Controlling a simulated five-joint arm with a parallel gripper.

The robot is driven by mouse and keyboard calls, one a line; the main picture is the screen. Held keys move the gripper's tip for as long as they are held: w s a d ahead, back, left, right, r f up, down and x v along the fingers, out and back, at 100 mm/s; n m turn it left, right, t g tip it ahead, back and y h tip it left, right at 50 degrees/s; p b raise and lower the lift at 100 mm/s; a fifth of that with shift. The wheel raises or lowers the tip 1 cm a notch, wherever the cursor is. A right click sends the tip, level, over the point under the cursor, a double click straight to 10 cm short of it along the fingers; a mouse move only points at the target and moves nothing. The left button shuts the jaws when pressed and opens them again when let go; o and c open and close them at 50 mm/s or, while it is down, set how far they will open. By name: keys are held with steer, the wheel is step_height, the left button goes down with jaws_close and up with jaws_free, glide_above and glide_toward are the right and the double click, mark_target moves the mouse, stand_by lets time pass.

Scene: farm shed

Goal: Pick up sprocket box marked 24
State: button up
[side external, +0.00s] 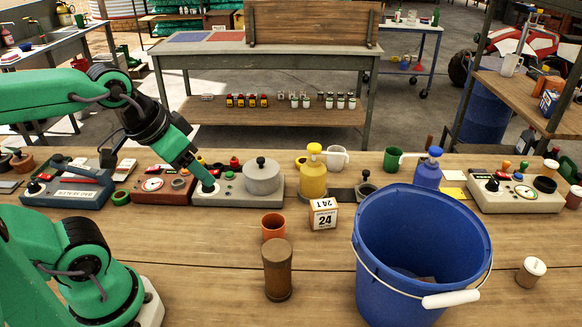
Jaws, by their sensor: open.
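The small sprocket box (324,218) is white and tan with "24" on its front and top faces. It stands upright on the wooden bench, behind the blue bucket's left side and right of an orange cup. My gripper (207,187) is up and to the left of the box, well apart from it, pointing down and right over the front left of a pale control unit. Its fingertips are small in this view, and no held thing shows between them.
A large blue bucket (420,240) stands right of the box. An orange cup (273,227) and a brown cylinder (277,270) stand to its left and front. A yellow pump bottle (313,175) stands behind it. The front left bench (210,270) has free room.

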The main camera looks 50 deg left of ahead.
steer(key=shift+o, duration=0.2)
steer(key=o, duration=0.5)
steer(key=shift+w, duration=0.1)
